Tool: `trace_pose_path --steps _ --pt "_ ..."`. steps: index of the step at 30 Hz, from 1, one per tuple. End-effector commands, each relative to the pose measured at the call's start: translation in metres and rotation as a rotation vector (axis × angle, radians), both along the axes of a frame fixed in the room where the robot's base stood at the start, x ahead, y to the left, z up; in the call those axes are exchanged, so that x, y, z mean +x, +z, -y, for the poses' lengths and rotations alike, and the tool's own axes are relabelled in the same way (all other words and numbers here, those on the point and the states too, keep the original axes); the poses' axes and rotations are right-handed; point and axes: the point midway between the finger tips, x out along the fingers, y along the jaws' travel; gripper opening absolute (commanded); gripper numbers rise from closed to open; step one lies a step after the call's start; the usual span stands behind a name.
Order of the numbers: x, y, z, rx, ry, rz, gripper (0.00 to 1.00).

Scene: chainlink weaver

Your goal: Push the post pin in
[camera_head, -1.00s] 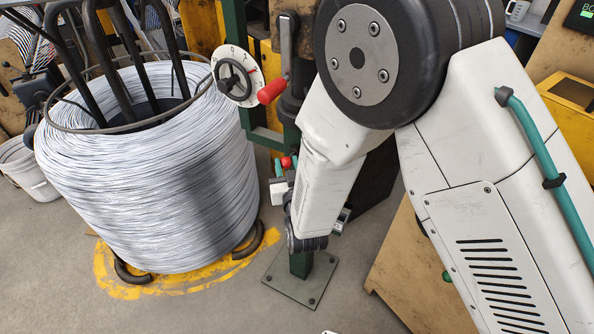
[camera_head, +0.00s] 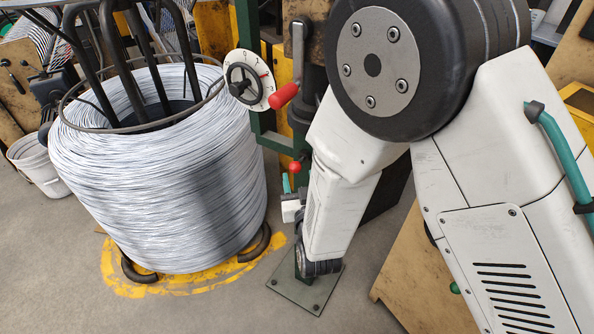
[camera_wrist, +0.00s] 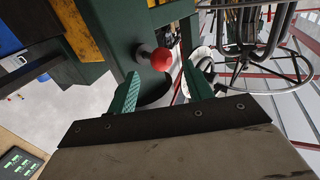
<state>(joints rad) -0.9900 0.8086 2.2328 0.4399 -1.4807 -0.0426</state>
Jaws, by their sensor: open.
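The post pin shows as a red ball knob (camera_wrist: 161,59) on a short stem, set in the side of a dark green post (camera_wrist: 115,35). In the head view the red knob (camera_head: 295,167) stands just above my gripper. My gripper (camera_wrist: 160,68) is open. Its two green fingers are apart, and the knob appears in line with the gap between them, beyond the tips. Nothing is held. In the head view my forearm hides most of the gripper and the lower post. How deep the pin sits cannot be told.
A large coil of wire (camera_head: 165,185) stands left of the post on a yellow floor ring (camera_head: 120,285). A handwheel with a dial (camera_head: 245,82) and a red-handled lever (camera_head: 284,96) are above the knob. The post's base plate (camera_head: 308,292) is bolted to the floor.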

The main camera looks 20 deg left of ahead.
Motion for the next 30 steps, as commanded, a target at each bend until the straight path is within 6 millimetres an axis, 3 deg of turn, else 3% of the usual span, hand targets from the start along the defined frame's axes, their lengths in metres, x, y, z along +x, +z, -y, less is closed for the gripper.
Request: trace_pose_path --steps 7,24,28,30 --pt "-0.027 0.0 0.015 0.001 0.002 -0.001 0.51" --pt "-0.029 -0.001 0.017 -0.003 0.001 -0.006 0.51" --pt "-0.031 -0.023 0.017 -0.057 0.009 -0.095 0.51" --pt "-0.038 -0.048 0.018 -0.127 0.025 -0.2 0.51"
